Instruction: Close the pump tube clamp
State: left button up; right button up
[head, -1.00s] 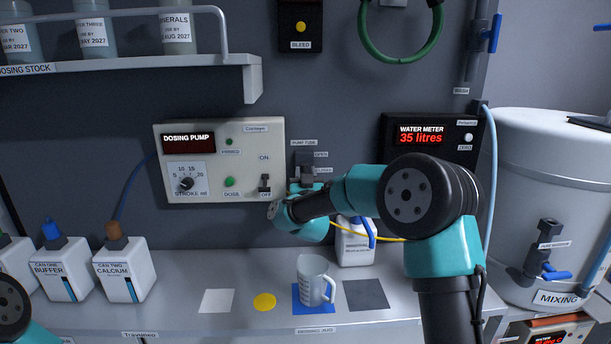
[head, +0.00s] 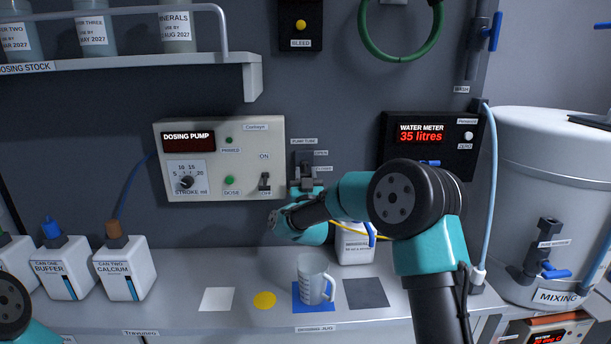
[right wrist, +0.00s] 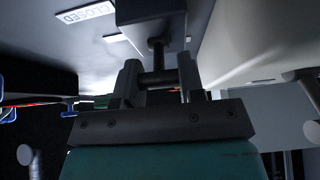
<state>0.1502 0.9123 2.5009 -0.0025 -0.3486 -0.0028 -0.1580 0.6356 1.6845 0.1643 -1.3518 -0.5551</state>
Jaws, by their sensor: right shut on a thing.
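The pump tube clamp (head: 304,160) is a small dark block on the wall, right of the dosing pump, with OPEN and CLOSED labels beside it. My right gripper (head: 306,184) reaches up to it from below, and my own wrist partly hides the fingers. In the right wrist view, the gripper (right wrist: 159,78) is shut on the clamp's dark lever (right wrist: 157,47), with a finger on each side of its crossbar. The clamp block (right wrist: 150,12) is just beyond. My left gripper is out of view; only a bit of that arm shows at bottom left.
The dosing pump (head: 218,158) is close on the left. A white bottle (head: 354,246) with a yellow tube stands behind my right arm. A clear jug (head: 313,280) stands on a blue mat below. The water meter (head: 431,143) and mixing tank (head: 545,200) are to the right.

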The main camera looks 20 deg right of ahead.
jog(key=o, duration=0.9)
jog(key=shift+o, duration=0.2)
jog(key=v, duration=0.7)
jog(key=shift+s, duration=0.2)
jog(key=shift+a+f, duration=0.15)
jog(key=shift+a, duration=0.05)
